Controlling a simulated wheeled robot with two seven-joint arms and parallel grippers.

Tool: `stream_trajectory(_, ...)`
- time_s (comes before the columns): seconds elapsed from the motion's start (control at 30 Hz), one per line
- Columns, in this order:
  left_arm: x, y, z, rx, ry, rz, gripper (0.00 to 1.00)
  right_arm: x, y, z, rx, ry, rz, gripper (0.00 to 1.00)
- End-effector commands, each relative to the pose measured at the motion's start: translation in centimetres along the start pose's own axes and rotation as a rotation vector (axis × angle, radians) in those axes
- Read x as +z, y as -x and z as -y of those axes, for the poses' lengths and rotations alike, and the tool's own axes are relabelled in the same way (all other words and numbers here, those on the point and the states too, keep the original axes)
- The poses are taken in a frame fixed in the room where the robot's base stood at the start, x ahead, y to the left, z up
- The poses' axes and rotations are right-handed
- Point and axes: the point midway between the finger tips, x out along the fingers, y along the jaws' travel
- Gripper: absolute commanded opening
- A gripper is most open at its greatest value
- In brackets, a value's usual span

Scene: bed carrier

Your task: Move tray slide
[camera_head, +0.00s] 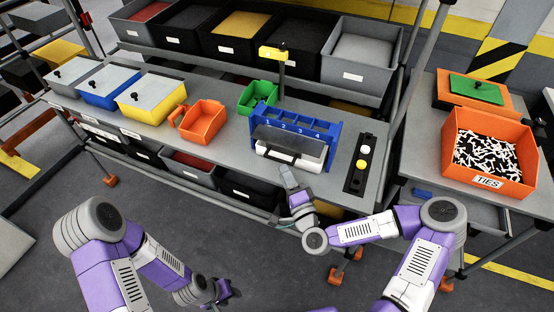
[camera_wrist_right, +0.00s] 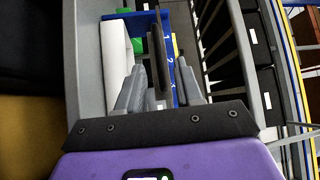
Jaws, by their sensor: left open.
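A blue rack (camera_head: 333,135) with slots numbered 1 to 4 stands on the grey bench. A white tray slide (camera_head: 312,152) with a dark top and a dark front handle (camera_head: 282,156) sits at the rack's front. My right gripper (camera_head: 286,180) is just in front of the tray. In the right wrist view my right gripper (camera_wrist_right: 158,84) is open, its fingers apart on either side of a dark upright bar; contact cannot be told. The white tray side (camera_wrist_right: 116,58) shows left of it. My left gripper (camera_head: 222,293) is low, away from the bench, open and empty.
An orange bin (camera_head: 205,123) and a green bin (camera_head: 258,95) stand left of the rack. A black panel with yellow and white buttons (camera_head: 359,165) lies to its right. An orange ties bin (camera_head: 490,130) is on the right table. The bench's front edge is near my right gripper.

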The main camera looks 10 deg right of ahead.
Motion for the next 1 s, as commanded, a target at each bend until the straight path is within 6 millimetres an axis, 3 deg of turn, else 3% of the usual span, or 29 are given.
stream_trajectory(0.4, 0.0, -0.7, 0.3, 0.000, 0.000, 0.000, 0.43, 0.2, -6.0, -0.1, 0.003, 0.001, 0.004, 0.35)
stream_trajectory(0.77, 0.0, -0.8, 0.3, 0.000, 0.000, 0.000, 0.43, 0.2, -6.7, -0.1, 0.005, 0.001, 0.006, 0.35)
stream_trajectory(1.0, 0.0, -0.8, 0.3, 0.000, 0.000, 0.000, 0.43, 0.2, -6.7, -0.1, 0.005, 0.001, 0.006, 0.02)
